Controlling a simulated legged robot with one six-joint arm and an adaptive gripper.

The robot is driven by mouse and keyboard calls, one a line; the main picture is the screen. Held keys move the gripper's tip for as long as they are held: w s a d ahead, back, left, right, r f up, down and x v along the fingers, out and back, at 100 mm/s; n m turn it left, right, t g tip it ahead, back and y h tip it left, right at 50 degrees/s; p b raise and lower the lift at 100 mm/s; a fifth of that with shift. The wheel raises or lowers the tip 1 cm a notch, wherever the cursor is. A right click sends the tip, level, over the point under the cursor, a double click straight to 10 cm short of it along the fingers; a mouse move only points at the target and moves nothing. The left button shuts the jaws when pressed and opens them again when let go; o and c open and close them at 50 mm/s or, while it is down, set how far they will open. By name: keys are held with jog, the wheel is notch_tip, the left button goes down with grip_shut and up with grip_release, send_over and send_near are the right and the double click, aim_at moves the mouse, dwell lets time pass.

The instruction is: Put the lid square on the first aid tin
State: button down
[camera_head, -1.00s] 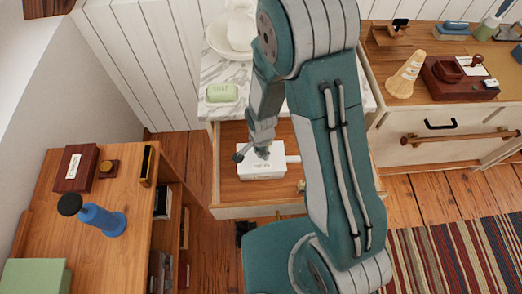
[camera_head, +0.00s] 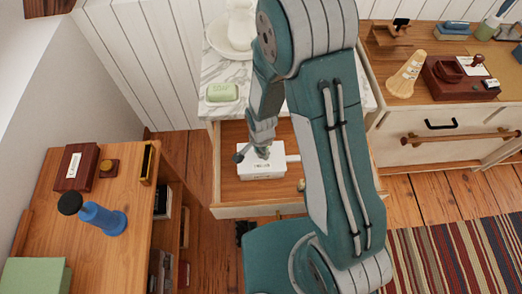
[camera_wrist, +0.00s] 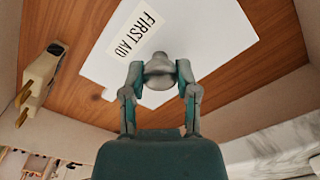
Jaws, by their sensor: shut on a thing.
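In the wrist view, my gripper (camera_wrist: 160,80) is shut on the grey round knob (camera_wrist: 160,66) of the white lid (camera_wrist: 205,50). The lid bears a label reading FIRST AID. In the head view, my gripper (camera_head: 263,153) points down at the top of the white first aid tin (camera_head: 262,172), which lies in the open drawer. From above, the lid hides the tin in the wrist view. The lid and tin look like one white block in the head view; I cannot tell whether the lid sits square or fully down.
The open wooden drawer (camera_head: 228,190) surrounds the tin, with a cream and brass object (camera_wrist: 38,82) beside it. A marble top (camera_head: 212,75) with green soap (camera_head: 222,92) stands behind. A desk (camera_head: 45,215) is at left, a cabinet (camera_head: 405,120) at right.

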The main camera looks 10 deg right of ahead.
jog(key=shift+c, duration=1.4)
grip_release()
jog(key=shift+o, duration=1.4)
jog(key=shift+r, duration=3.5)
